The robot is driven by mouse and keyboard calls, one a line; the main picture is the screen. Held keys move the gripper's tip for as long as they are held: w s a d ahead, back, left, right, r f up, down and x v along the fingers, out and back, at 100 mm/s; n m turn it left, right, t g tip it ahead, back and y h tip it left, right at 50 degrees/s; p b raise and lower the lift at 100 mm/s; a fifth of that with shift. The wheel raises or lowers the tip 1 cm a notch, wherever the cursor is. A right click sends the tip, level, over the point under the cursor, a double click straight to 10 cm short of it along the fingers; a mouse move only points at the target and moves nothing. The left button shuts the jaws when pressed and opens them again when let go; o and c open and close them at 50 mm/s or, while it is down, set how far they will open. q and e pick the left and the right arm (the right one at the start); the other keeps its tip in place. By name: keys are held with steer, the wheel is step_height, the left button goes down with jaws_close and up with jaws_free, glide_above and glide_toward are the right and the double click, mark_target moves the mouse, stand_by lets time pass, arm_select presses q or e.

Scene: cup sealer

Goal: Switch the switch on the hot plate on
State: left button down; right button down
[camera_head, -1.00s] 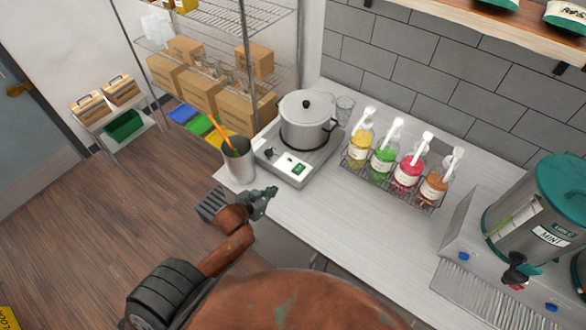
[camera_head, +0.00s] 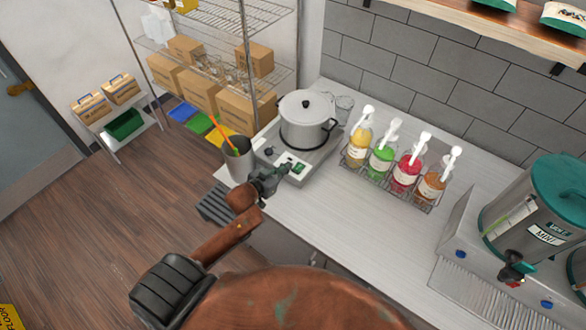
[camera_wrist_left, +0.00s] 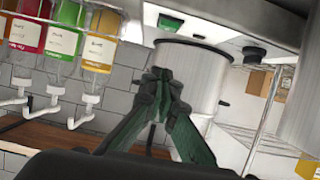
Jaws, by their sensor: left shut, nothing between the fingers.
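The hot plate (camera_head: 318,160) stands on the counter with a lidded metal pot (camera_head: 303,122) on it. Its front panel carries a green switch (camera_head: 299,168) and a black knob (camera_head: 268,151). My left gripper (camera_head: 286,170) is at the front of the panel, close beside the switch, and partly covers the panel. In the left wrist view, which looks upside down, the shut, empty fingers (camera_wrist_left: 158,76) point toward the panel. The green switch (camera_wrist_left: 172,23) is above the tips there, and the knob (camera_wrist_left: 253,53) is to the right. I cannot tell whether the fingertips touch the panel. My right gripper is not in view.
A metal cup (camera_head: 238,163) with an orange-handled utensil stands just left of the hot plate. A rack of several syrup bottles (camera_head: 381,160) is to the right, with a large dispenser (camera_head: 535,215) farther right. The counter (camera_head: 350,215) in front is clear.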

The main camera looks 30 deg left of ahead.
arm_select(q)
glide_above(293, 175)
steer(key=w, duration=0.1)
steer(key=shift+f+p, duration=0.45)
steer(key=shift+f, duration=0.45)
steer(key=f, duration=0.2)
steer(key=shift+s+f+p, duration=0.3)
steer(key=shift+f, duration=0.05)
steer(key=shift+s+f, duration=0.2)
steer(key=shift+f, duration=0.5)
steer(key=shift+w, duration=0.1)
